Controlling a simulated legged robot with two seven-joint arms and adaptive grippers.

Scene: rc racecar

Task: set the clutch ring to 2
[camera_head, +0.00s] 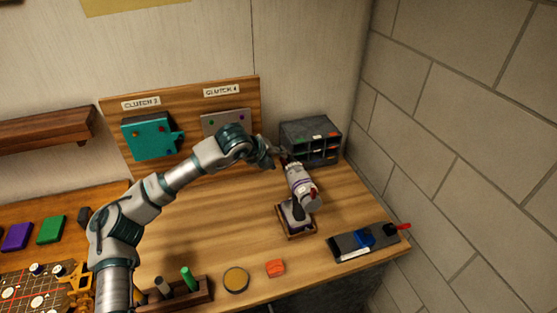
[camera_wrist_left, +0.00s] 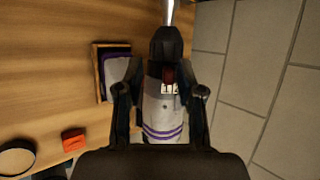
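A grey-white and black power driver (camera_head: 298,182) with purple bands stands to the right of centre, its chuck end toward the back wall. Its base appears to sit in a small wooden tray (camera_head: 290,235). The left wrist view shows the driver (camera_wrist_left: 161,118) from above, with a black nose and silver bit. White marks and a red spot show around the clutch ring (camera_wrist_left: 169,88); the setting is too small to read. My left gripper (camera_head: 268,158) is at the driver's chuck end. Its fingers (camera_wrist_left: 161,92) look open, one on each side of the body, with gaps. My right gripper is not in view.
A teal part (camera_head: 150,137) hangs under "CLUTCH 2", a grey plate (camera_head: 212,122) under "CLUTCH 4". A dark organiser (camera_head: 310,141) stands behind the driver. An orange block (camera_head: 275,268), round tin (camera_head: 236,280) and black tool holder (camera_head: 362,242) lie nearer. The wall closes off the right.

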